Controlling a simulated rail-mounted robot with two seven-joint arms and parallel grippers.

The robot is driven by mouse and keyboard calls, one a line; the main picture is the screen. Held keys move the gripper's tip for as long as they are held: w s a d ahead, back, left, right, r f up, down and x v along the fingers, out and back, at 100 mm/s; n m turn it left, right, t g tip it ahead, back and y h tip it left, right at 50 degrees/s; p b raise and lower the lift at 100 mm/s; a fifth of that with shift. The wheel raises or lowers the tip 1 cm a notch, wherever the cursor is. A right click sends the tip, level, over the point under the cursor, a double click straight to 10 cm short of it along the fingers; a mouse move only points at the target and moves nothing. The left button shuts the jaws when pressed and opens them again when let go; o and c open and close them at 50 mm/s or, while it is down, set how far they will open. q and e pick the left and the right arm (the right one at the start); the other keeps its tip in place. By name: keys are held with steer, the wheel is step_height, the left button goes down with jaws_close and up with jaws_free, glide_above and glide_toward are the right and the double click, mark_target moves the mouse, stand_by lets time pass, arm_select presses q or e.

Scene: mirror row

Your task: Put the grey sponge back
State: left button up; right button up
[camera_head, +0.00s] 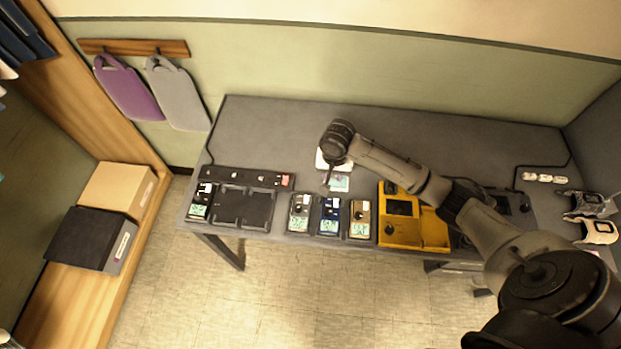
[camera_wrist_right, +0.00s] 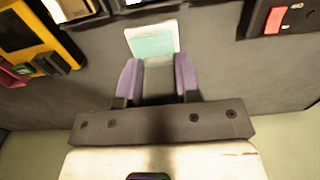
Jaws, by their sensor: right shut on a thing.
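My right gripper (camera_head: 330,178) is over the grey table, with its wrist above it hiding part of what lies below. My left gripper is not in view.
On the table (camera_head: 270,130), several handheld meters (camera_head: 329,216) stand along the front edge, between a black tray (camera_head: 243,207) and a yellow case (camera_head: 400,231). A power strip (camera_head: 247,178) lies behind the tray. The back of the table is clear at left.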

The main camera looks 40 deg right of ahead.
glide_above(307, 182)
step_height(307, 182, down, 5)
steer(key=shift+r, duration=0.1)
steer(key=shift+f, duration=2.1)
steer(key=o, duration=0.6)
steer(key=shift+f, duration=0.1)
